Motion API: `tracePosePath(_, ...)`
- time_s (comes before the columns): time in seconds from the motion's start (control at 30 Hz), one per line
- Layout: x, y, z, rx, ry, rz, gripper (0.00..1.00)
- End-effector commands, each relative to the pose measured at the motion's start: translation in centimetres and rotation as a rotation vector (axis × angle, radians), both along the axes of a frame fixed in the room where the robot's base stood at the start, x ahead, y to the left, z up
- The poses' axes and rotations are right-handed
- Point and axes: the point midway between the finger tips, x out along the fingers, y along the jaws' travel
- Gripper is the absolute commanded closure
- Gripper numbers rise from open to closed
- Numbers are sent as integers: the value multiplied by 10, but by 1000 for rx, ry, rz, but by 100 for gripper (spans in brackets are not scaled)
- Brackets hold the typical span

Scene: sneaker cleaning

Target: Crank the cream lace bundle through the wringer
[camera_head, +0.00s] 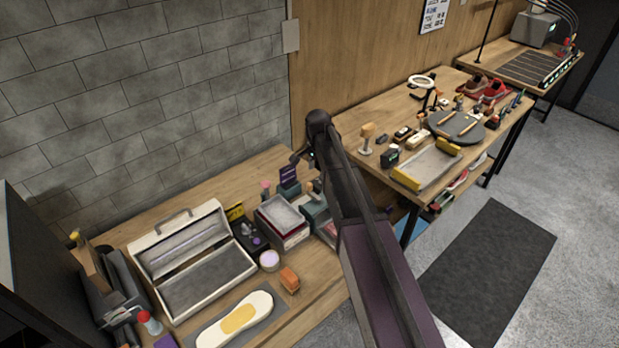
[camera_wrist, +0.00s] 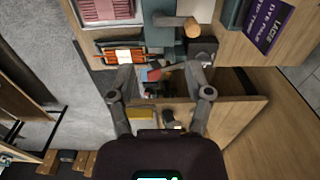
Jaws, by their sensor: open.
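In the wrist view, a teal block-like device (camera_wrist: 163,38) with a round wooden knob (camera_wrist: 191,27) on a short arm stands near the table edge; it looks like the wringer and its crank. The knob also shows in the head view, beside my arm. My gripper (camera_wrist: 160,76) is open, its two fingers pointing toward the device, with the knob beyond the fingertips and nothing held. In the head view my arm hides the gripper. I cannot make out the cream lace bundle. An orange striped item (camera_wrist: 122,55) lies left of the device.
An open drawer (camera_wrist: 236,118) with small items lies under the fingers. A pink folded stack in a tray (camera_wrist: 108,10) and a purple sign (camera_wrist: 267,28) flank the device. In the head view, an open white case (camera_head: 190,262) and shoe mat stand left, and a second crowded table (camera_head: 440,175) right.

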Motion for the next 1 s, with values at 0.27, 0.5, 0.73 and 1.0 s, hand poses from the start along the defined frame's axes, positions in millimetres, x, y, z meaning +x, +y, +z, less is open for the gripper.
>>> tracePosePath(0.27,46,19,21,2,0,-173,35)
tracePosePath(0.5,46,20,20,2,-1,-185,35)
tracePosePath(0.73,46,20,19,2,0,-184,35)
tracePosePath(1.0,46,20,9,2,0,-183,35)
